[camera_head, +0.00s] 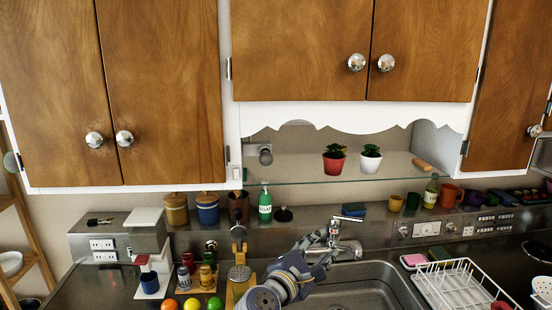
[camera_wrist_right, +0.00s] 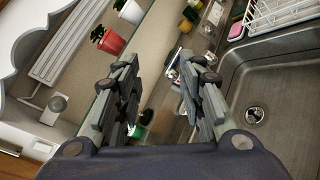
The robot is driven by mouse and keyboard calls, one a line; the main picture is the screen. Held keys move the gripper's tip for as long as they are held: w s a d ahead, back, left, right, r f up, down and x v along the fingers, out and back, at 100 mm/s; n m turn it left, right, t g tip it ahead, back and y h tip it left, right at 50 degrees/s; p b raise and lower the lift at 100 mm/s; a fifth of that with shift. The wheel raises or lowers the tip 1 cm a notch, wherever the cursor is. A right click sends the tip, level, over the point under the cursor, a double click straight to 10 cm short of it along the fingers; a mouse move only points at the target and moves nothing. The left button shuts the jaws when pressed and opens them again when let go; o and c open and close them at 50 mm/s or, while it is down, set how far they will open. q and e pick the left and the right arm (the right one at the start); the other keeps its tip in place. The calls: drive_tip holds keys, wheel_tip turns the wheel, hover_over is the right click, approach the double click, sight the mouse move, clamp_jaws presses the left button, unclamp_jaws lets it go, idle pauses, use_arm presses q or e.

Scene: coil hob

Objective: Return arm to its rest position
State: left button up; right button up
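My right gripper (camera_head: 322,246) is raised in front of the sink's back edge, close to the chrome tap (camera_head: 347,249) in the head view. In the right wrist view the two fingers of this gripper (camera_wrist_right: 162,68) stand apart with nothing held between them. Part of the tap (camera_wrist_right: 174,72) shows in the gap between the fingers; I cannot tell whether they touch it. My right forearm comes up from the bottom of the head view. My left arm and gripper are not in view.
The steel sink (camera_wrist_right: 257,88) lies below, with a white dish rack (camera_head: 462,286) to its right. A glass shelf (camera_head: 300,178) holds a red-potted plant (camera_head: 334,163) and a white-potted plant (camera_head: 370,161). A green bottle (camera_head: 265,206) and jars stand along the back ledge. Wooden cabinets (camera_head: 300,50) hang above.

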drive_tip(key=s+d+f+m+g+y, duration=0.35)
drive_tip(key=s+f, duration=0.45)
drive_tip(key=f, duration=0.3)
drive_tip(key=s+d+f+m+g+y, duration=0.25)
drive_tip(key=s+d+f+m, duration=0.35)
drive_tip(key=f, duration=0.6)
drive_tip(key=s+d+f+m+g+y, duration=0.15)
drive_tip(key=s+m, duration=0.25)
drive_tip(key=s, duration=0.8)
drive_tip(key=s+f+m+g+y, duration=0.2)
drive_tip(key=s+m+g+y, duration=0.15)
drive_tip(key=s, duration=0.85)
wheel_tip(320, 180, down, 39)
drive_tip(key=s+h+b, duration=0.1)
drive_tip(key=b, duration=1.1)
use_arm(q)
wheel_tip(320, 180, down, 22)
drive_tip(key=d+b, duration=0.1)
drive_tip(key=b, duration=0.9)
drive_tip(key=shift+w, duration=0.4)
use_arm(e)
drive_tip(key=s+d+f+g, duration=0.1)
drive_tip(key=s+f, duration=0.7)
drive_tip(key=f, duration=0.4)
drive_tip(key=s+d+f+g, duration=0.1)
drive_tip(key=s+d+f, duration=0.1)
drive_tip(key=s+f, duration=0.6)
wheel_tip(320, 180, down, 6)
drive_tip(key=shift+s+r, duration=0.2)
drive_tip(key=shift+s, duration=0.2)
